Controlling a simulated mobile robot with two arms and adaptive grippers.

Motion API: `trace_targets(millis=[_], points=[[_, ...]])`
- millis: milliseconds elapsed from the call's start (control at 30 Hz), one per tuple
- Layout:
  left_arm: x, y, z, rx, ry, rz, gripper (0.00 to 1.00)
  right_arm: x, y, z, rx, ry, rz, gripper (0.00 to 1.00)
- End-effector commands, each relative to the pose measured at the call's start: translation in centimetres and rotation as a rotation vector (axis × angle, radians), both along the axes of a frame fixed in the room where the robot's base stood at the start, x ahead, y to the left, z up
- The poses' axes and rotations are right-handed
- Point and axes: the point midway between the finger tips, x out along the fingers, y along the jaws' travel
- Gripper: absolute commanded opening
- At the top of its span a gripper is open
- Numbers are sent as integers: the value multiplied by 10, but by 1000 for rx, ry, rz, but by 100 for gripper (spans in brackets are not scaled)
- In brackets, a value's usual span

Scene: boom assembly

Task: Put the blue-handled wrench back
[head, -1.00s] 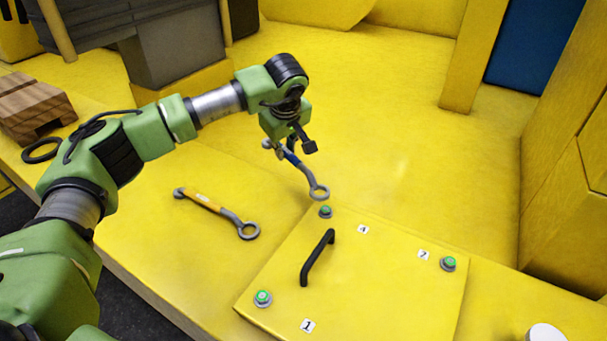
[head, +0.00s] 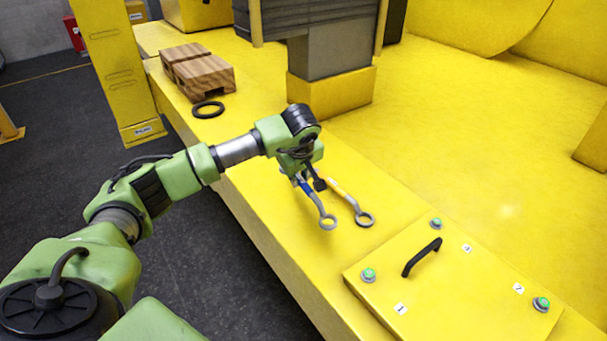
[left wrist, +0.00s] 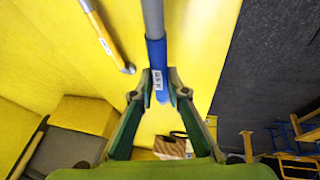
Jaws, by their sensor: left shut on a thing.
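The blue-handled wrench (head: 316,202) is held by my left gripper (head: 308,183), with its grey ring end pointing toward the front right, above the yellow surface. In the left wrist view the gripper (left wrist: 158,98) is shut on the wrench's blue handle (left wrist: 156,55). An orange-handled wrench (head: 350,201) lies on the yellow surface just right of the held one; it also shows in the left wrist view (left wrist: 103,35). Whether the held wrench touches the surface cannot be told. My right gripper is not in view.
A yellow panel (head: 440,315) with a black handle (head: 422,257) and green-topped bolts lies at the right. Wooden blocks (head: 205,78) and a black ring (head: 208,110) are further back. A grey post (head: 335,50) on a yellow base stands behind the gripper. Dark floor (head: 215,260) lies beyond the left edge.

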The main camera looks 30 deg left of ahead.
Motion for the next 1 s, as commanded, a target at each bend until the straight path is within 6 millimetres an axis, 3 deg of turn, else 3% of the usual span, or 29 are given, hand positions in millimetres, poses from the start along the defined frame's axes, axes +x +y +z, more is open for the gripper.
trace_targets(millis=[633, 1000], points=[[0, 0, -65, 0, -2, 1, 0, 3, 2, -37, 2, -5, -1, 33], [1, 0, -74, 0, -2, 0, 0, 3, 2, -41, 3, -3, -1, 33]])
